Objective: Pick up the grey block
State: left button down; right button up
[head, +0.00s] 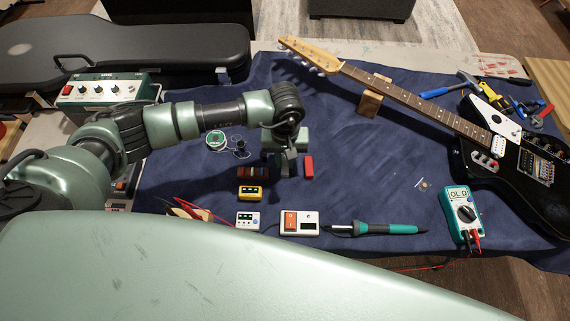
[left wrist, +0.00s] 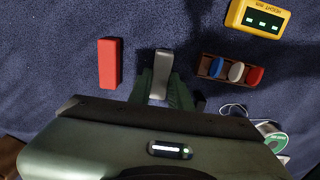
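The grey block (left wrist: 161,66) shows in the left wrist view as a narrow upright shape, with its lower part between the two dark green fingers of my left gripper (left wrist: 162,92). The fingers lie close on both sides of it; whether they press on it, I cannot tell. In the head view my left gripper (head: 285,164) points down at the blue cloth, left of a red block (head: 308,166), and mostly hides the grey block. The red block also shows in the left wrist view (left wrist: 109,63). My right gripper is not in view.
A dark holder with coloured picks (left wrist: 229,70) and a yellow meter (head: 250,193) are close by. A solder spool (head: 216,140) sits left of the gripper. The guitar (head: 510,150) is at right. Cloth between gripper and guitar is mostly clear.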

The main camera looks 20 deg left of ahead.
aim_at(285, 162)
pick_arm(q)
jog(key=shift+r, duration=0.1)
jog(key=shift+r, duration=0.25)
notch_tip(285, 162, up, 19)
jog(key=b, duration=0.3)
jog(key=shift+r, duration=0.2)
